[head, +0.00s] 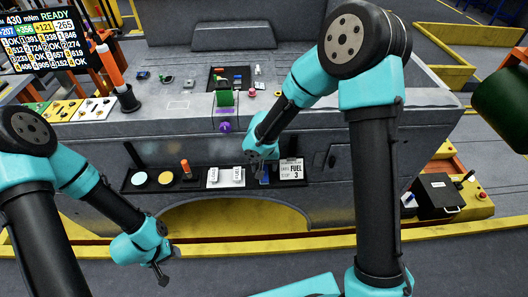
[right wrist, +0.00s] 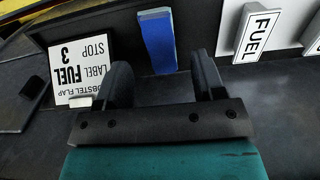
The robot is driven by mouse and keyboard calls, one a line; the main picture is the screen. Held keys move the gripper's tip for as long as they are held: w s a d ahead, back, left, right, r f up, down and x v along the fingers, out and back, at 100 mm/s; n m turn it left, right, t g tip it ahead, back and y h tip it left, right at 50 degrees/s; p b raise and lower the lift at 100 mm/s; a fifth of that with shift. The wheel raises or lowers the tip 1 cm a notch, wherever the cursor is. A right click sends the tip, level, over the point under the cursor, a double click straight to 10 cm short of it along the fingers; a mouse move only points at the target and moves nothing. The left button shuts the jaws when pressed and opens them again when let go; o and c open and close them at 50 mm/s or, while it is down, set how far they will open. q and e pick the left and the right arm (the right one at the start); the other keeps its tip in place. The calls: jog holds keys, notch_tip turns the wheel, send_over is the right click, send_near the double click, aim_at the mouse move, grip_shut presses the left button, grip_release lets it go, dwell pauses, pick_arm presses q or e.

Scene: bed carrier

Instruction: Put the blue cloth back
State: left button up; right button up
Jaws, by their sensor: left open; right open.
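The blue cloth (head: 264,180) is a small strip on the dark front shelf, left of the FUEL 3 card, partly hidden by my right gripper (head: 261,163) in the head view. In the right wrist view, the blue cloth (right wrist: 157,42) stands out as a narrow upright strip with a pale end. It lies just beyond and between the spread fingertips of my right gripper (right wrist: 160,75), and the fingers are not closed on it. Whether they touch it, I cannot tell. My left gripper (head: 161,270) is open and empty over the floor at the lower left, away from the shelf.
A white FUEL 3 card (head: 291,171) stands right of the cloth; white FUEL tags (right wrist: 258,32) lie on a pale plate at its other side. The shelf (head: 202,187) also holds two round discs and an orange-topped item. A grey bench top (head: 180,124) with small parts is above.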

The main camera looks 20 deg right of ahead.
notch_tip(320, 180, up, 8)
jog(key=shift+f, duration=0.15)
dwell(0.6)
